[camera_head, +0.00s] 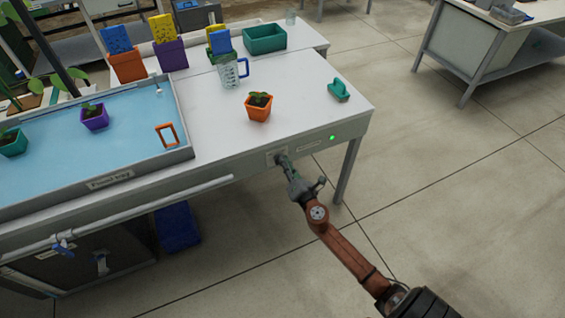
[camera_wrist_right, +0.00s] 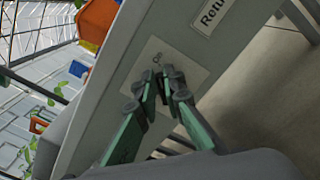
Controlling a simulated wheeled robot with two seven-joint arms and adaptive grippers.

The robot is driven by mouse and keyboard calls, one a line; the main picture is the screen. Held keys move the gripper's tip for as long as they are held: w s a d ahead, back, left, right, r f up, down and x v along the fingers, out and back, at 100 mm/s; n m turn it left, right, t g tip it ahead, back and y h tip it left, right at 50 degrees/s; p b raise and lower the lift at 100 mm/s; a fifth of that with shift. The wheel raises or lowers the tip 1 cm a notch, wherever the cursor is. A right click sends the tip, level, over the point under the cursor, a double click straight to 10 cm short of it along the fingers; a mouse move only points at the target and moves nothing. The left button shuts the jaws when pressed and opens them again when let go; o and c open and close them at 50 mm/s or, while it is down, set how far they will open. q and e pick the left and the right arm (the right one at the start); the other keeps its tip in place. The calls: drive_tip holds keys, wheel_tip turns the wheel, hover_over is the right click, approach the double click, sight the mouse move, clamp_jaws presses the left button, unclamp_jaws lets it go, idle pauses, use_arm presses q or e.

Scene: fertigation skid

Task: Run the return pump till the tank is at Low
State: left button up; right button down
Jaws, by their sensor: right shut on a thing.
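My right gripper (camera_head: 283,163) is at the bench's front edge, its fingertips shut at a pale switch plate (camera_wrist_right: 188,62) marked "On". The switch between the fingertips (camera_wrist_right: 165,88) is mostly hidden, so I cannot tell its exact position. A label starting "Retu" (camera_wrist_right: 213,13) is beside the plate. A green lamp (camera_head: 332,137) glows on the same edge, to the right. A dark box (camera_head: 120,252), possibly the tank, is under the bench at lower left; no level is readable. The flood tray (camera_head: 180,157) holds a blue surface. My left gripper is not in view.
An orange plant pot (camera_head: 259,112), a clear jug (camera_head: 228,75) and a teal object (camera_head: 338,91) stand on the bench (camera_head: 300,80). A pipe with a blue valve handle (camera_head: 63,246) runs along the bench front at left.

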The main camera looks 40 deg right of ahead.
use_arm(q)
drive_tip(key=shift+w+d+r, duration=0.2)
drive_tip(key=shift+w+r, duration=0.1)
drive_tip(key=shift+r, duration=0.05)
use_arm(e)
drive_tip(key=shift+f+m, duration=0.1)
drive_tip(key=shift+m, duration=0.2)
drive_tip(key=c, duration=2)
unclamp_jaws()
drive_tip(key=shift+c, duration=0.2)
drive_tip(key=v, duration=1.2)
drive_tip(key=shift+d, duration=0.1)
